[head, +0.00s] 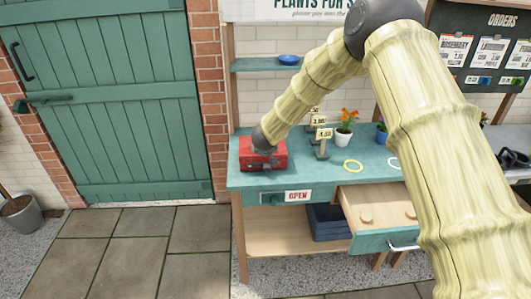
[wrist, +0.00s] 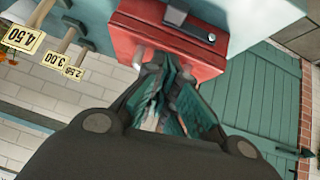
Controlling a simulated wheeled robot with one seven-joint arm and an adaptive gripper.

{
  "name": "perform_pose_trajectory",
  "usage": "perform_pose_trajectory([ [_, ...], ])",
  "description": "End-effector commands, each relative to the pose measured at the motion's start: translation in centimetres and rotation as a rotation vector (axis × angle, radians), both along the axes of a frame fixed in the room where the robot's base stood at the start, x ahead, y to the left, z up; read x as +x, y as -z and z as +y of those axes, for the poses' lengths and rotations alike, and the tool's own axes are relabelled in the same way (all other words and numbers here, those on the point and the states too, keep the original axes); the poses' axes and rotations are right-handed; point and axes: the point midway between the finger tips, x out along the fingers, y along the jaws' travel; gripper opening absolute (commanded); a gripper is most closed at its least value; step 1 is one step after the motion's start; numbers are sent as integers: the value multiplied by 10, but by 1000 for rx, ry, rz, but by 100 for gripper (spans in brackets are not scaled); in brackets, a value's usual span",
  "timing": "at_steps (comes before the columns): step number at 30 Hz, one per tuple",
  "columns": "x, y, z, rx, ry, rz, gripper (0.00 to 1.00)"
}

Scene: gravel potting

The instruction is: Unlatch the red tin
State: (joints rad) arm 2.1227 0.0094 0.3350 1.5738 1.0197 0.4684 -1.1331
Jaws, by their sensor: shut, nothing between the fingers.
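The red tin (head: 279,157) stands on the left end of the teal counter. The fingers hide part of the tin's side and any latch there. In the head view my wrist hides the fingers.
A drawer (head: 385,242) is pulled out below. A blue bowl (head: 289,59) sits on the shelf above. Paving at left is clear.

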Motion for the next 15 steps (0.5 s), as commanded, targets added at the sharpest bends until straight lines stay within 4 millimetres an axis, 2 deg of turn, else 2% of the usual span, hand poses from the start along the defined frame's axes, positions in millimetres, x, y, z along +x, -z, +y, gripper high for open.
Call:
perform_pose_trajectory([
  [15,-38,-38,0,-1,0,-1,0],
])
